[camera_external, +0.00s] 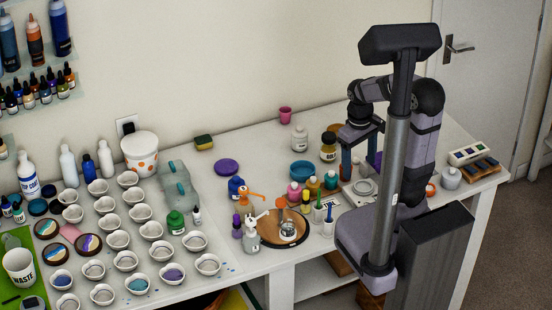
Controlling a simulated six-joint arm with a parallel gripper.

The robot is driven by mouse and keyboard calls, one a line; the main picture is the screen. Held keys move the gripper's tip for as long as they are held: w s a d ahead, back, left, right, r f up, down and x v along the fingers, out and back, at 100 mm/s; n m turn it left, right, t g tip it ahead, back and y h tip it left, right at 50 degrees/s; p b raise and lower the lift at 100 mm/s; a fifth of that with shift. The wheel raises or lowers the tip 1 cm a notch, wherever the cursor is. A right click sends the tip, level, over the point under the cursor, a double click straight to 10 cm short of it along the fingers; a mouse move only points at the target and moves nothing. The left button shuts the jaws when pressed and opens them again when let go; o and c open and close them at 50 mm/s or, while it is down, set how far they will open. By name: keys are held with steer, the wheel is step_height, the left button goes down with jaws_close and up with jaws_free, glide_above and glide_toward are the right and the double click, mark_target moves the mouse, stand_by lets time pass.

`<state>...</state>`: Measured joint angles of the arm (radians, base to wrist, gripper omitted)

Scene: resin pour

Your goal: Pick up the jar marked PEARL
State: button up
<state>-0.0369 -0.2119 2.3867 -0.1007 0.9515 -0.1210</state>
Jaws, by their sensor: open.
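No label reading PEARL is legible at this size, so I cannot tell which jar it is. A dark-lidded jar with a pale label (328,148) stands near the back, just left of my gripper. A white lidded bottle or jar (299,139) is left of it, and a white round jar (450,178) stands at the right end of the table. My gripper (361,172) is open and points down above the table, right of the dark-lidded jar. My arm hides part of the table behind and below it.
Several small colored bottles (294,194) stand close to my gripper's left, beside a teal bowl (302,170). A round wooden tray (268,238) holds a clear cup. Rows of white cups (118,239) fill the left. The back strip near the sponge (204,142) is fairly clear.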

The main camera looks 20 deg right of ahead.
steer(key=w+d+f+n+t+h+b, duration=0.1)
steer(key=w+f+n+t+h+b, duration=0.15)
steer(key=w+n+b, duration=0.55)
steer(key=w+d+f+n+t+h+b, duration=0.1)
steer(key=w+n+h+b, duration=0.4)
steer(key=w, duration=0.6)
steer(key=w+a+r+n+t+b, duration=0.2)
steer(key=w+a+n+t+b, duration=0.15)
steer(key=w+n, duration=0.35)
steer(key=w+a+r+n+t+b, duration=0.25)
steer(key=w+a+n+b, duration=0.2)
steer(key=w, duration=0.35)
steer(key=p, duration=0.1)
glide_toward(298, 142)
steer(key=shift+n+h, duration=0.25)
steer(key=shift+n, duration=0.1)
steer(key=p+x, duration=0.1)
steer(key=x, duration=0.3)
steer(key=shift+w+p, duration=0.3)
steer(key=shift+p, duration=0.05)
steer(key=shift+p+x, duration=1.2)
steer(key=shift+x, duration=2.05)
steer(key=shift+s+f+t, duration=0.1)
steer(key=shift+f+t, duration=0.1)
steer(key=shift+t, duration=0.05)
